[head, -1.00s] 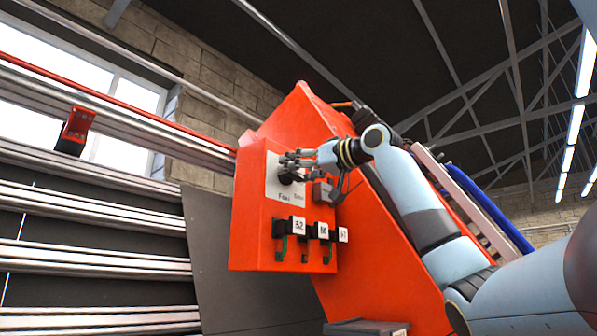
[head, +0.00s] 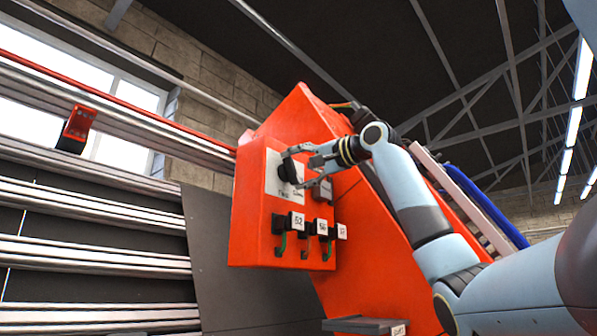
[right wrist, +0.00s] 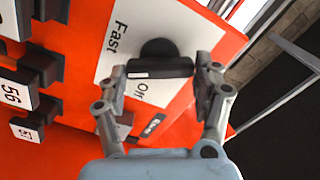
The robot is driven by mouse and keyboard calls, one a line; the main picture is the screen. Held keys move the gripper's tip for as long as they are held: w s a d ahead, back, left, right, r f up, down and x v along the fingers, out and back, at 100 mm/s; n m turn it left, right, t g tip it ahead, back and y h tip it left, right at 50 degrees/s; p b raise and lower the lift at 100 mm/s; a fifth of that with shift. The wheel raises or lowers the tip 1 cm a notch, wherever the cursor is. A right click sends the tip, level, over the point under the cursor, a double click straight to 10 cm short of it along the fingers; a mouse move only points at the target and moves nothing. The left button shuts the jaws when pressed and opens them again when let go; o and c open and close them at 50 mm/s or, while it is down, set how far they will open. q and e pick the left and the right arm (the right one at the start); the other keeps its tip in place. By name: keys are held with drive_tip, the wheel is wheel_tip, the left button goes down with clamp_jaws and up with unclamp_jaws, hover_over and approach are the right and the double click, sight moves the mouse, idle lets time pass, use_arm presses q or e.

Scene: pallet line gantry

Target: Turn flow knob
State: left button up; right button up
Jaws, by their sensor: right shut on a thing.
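The flow knob is a black round knob with a bar handle, on a white plate (head: 272,180) of the red control box. In the right wrist view the knob's bar (right wrist: 160,68) lies across the picture, with a white mark at its left end. "Fast" and "Off" are printed beside it. My right gripper (head: 292,168) reaches in from the right at the knob. In the right wrist view its fingers (right wrist: 160,88) stand at the two ends of the bar, shut on it. The left gripper is not in view.
Below the knob on the red box (head: 250,215) are several black switches with white number tags, such as 52 (head: 298,222). A grey part (head: 322,190) sits just right of the plate. Metal rails (head: 90,250) run along the left. A grey box (head: 365,326) lies below.

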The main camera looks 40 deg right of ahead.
drive_tip(key=m+b, duration=0.1)
drive_tip(key=m, duration=0.4)
drive_tip(key=shift+f+m+b, duration=0.1)
drive_tip(key=shift+m+b, duration=0.25)
drive_tip(key=shift+m, duration=0.05)
idle(0.4)
drive_tip(key=o, duration=1.2)
drive_tip(key=shift+d, duration=0.1)
drive_tip(key=s, duration=1.1)
drive_tip(key=shift+s+d, duration=0.4)
